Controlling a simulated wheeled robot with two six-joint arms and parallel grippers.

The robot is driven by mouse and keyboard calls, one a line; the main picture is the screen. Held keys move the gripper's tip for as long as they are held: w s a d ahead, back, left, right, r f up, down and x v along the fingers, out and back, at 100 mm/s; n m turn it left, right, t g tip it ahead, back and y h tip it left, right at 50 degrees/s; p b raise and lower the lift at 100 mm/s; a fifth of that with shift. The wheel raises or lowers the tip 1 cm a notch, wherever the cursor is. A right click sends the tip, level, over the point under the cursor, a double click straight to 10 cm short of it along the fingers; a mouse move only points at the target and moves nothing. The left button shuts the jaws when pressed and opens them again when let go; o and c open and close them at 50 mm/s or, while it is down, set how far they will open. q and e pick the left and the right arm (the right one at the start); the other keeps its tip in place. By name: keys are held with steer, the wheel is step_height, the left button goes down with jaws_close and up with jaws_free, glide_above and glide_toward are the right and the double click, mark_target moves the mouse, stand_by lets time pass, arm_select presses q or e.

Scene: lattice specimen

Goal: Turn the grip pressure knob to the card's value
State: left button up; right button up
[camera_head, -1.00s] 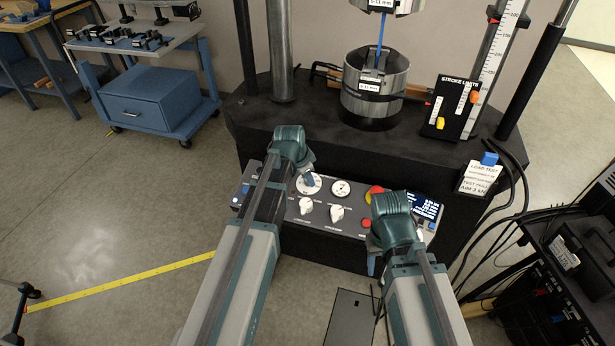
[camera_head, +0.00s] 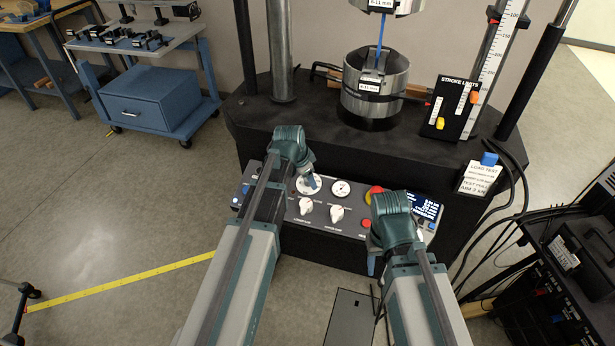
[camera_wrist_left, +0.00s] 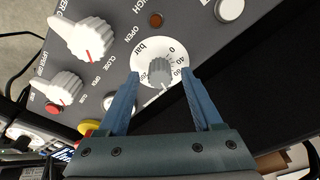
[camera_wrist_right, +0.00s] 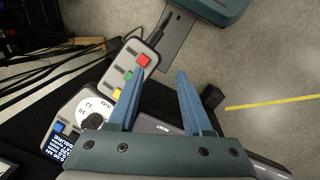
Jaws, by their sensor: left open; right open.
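In the left wrist view, the grip pressure knob (camera_wrist_left: 160,72) is small and grey, at the middle of a white round dial (camera_wrist_left: 150,48) marked "bar". My left gripper (camera_wrist_left: 160,74) is open, its blue fingers on either side of the knob; I cannot tell whether they touch it. In the head view, my left gripper (camera_head: 313,184) is over the dial (camera_head: 303,184) on the grey panel. A white card (camera_head: 479,179) headed "LOAD TEST" hangs from a blue clip; its small lines are not legible. My right gripper (camera_wrist_right: 155,103) is open and empty.
A button pendant (camera_wrist_right: 131,72) lies near my right gripper. Cables and a black rack (camera_head: 575,260) stand at the right.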

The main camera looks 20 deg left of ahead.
arm_select(q)
steer(key=p+v, duration=1.2)
steer(key=v, duration=0.1)
steer(key=shift+r, duration=0.3)
steer(key=shift+s, duration=0.1)
